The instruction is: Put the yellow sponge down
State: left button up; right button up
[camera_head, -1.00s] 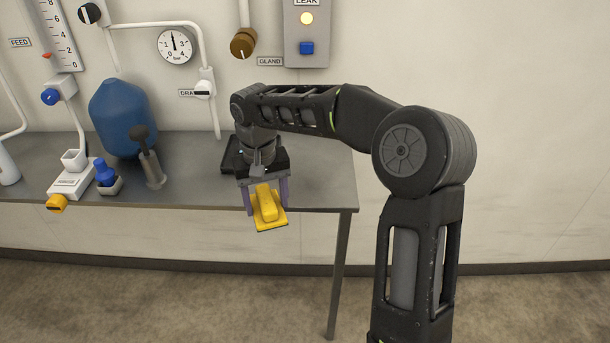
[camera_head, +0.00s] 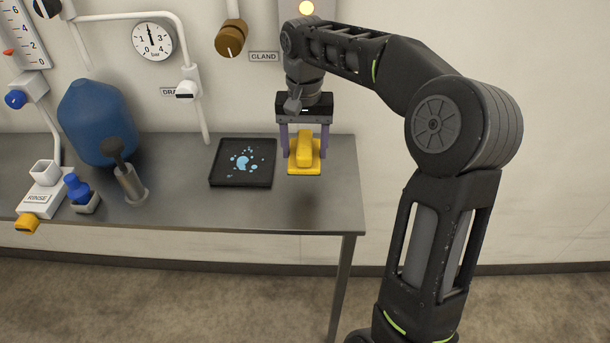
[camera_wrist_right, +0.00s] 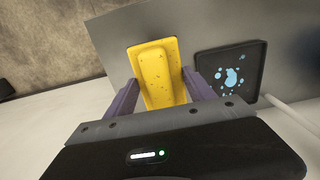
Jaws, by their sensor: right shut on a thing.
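The yellow sponge (camera_head: 304,154) is a flat block with a raised grip on top. My right gripper (camera_head: 304,148) is shut on this raised part, and the sponge is level at the right end of the grey table (camera_head: 250,208). It appears a little above the table top; I cannot tell the gap exactly. In the right wrist view the sponge (camera_wrist_right: 160,75) sits between the two purple-grey fingers (camera_wrist_right: 161,88). My left gripper is not in view.
A black tray (camera_head: 243,183) with light blue spots (camera_head: 246,161) lies left of the sponge. Further left are a grey lever (camera_head: 130,183), a blue-topped piece (camera_head: 80,190), a blue tank (camera_head: 97,122) and a RINSE valve (camera_head: 40,198). The table's front right is clear.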

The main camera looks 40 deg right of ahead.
jog(key=shift+s+a+r, duration=0.15)
jog(key=shift+s+r, duration=0.05)
jog(key=shift+s, duration=0.05)
jog(key=shift+w+f, duration=0.1)
jog(key=shift+f, duration=0.45)
send_over(304, 190)
notch_tip(304, 190, down, 5)
jog(key=shift+f, duration=0.2)
jog(key=shift+f+p, duration=0.3)
jog(key=shift+f, duration=1.55)
jog(key=shift+f, duration=0.15)
jog(key=o, duration=1.2)
